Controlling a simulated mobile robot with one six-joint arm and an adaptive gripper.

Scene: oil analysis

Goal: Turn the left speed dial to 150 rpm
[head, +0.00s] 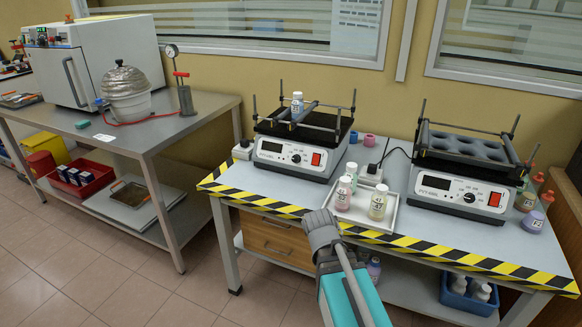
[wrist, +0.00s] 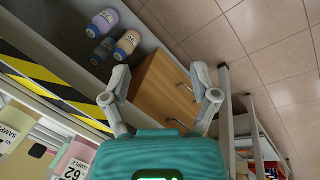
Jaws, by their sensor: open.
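The left shaker (head: 284,157) stands on the bench with a white front panel. Its left speed dial (head: 296,158) is a small dark knob between a dark display and a red switch (head: 316,159). The dial's setting and the display digits are too small to read. A bottle (head: 297,104) stands on the shaker's top platform. My gripper (head: 320,222) is in front of the bench edge, below and apart from the left shaker. In the wrist view my gripper (wrist: 162,85) is open, with nothing between its fingers. The wrist view does not show the dial.
A second, similar shaker (head: 462,190) stands to the right. A tray (head: 345,208) with several sample bottles lies between my gripper and the shakers. Striped tape (head: 270,207) runs along the bench edge. A wooden drawer unit (head: 277,240) sits under the bench. Open floor lies at left.

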